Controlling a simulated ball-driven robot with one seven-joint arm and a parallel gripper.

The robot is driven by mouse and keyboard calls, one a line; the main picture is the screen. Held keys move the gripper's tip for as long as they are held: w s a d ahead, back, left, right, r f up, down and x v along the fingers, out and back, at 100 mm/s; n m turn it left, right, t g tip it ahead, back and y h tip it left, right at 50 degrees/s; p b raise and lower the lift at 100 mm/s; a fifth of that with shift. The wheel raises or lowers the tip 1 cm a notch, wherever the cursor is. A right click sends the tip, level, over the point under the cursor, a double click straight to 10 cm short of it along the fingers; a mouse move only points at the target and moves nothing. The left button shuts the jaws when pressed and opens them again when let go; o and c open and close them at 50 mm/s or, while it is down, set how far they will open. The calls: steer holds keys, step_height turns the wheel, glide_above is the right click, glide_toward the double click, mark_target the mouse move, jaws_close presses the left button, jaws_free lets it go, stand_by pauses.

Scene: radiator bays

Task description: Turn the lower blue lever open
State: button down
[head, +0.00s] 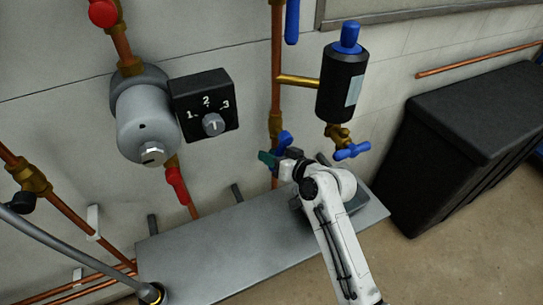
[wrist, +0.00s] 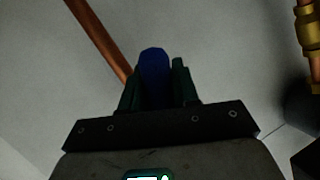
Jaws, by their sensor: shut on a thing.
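The lower blue lever (head: 285,140) is on the vertical copper pipe in the middle of the head view, partly hidden by my gripper (head: 270,158). In the wrist view, the blue lever (wrist: 154,75) stands between the two dark green fingers of my gripper (wrist: 156,85). The fingers are shut on it. The lever's pivot and the valve body behind it are hidden, so its exact angle is hard to tell.
An upper blue lever (head: 291,20) hangs on the same pipe. A blue T-handle (head: 352,151) sits under a black cylinder (head: 342,82) to the right. A grey shelf (head: 200,245) lies below, and a dark bin (head: 470,145) stands at right. A numbered control box (head: 205,103) is left.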

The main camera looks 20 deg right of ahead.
steer(key=c, duration=1.1)
jaws_free()
steer(key=shift+f, duration=0.1)
steer(key=shift+o, duration=0.9)
